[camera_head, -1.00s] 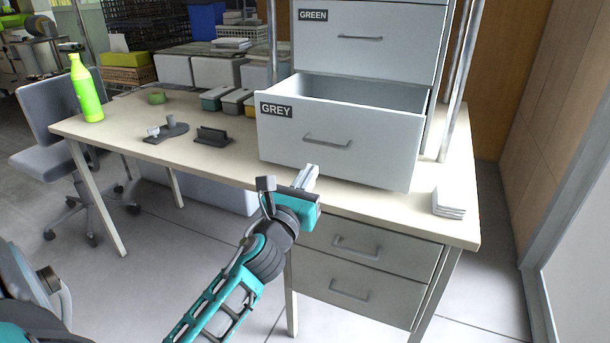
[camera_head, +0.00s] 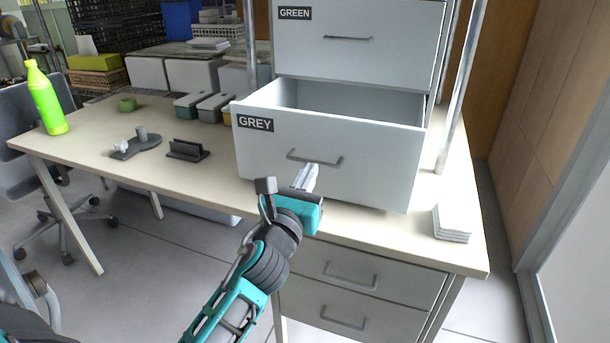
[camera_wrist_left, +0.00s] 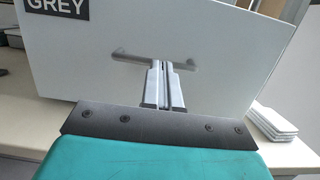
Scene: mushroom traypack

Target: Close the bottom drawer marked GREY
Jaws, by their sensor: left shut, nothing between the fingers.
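The bottom drawer marked GREY (camera_head: 330,165) is pulled out of the cabinet on the desk, with its open top showing. Its bar handle (camera_head: 315,160) is on the front face. My left gripper (camera_head: 306,172) is shut and empty, its fingertips in front of the drawer face just below the handle. In the left wrist view the closed fingers (camera_wrist_left: 164,82) point at the drawer front (camera_wrist_left: 215,55), their tips close to the handle (camera_wrist_left: 130,56). I cannot tell whether they touch it. My right gripper is not in view.
The GREEN drawer (camera_head: 360,45) above is shut. A stack of white pieces (camera_head: 452,223) lies right of the drawer on the desk (camera_head: 180,178). A green bottle (camera_head: 46,98), dark grey parts (camera_head: 187,150) and small boxes (camera_head: 213,107) stand to the left. Metal posts flank the cabinet.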

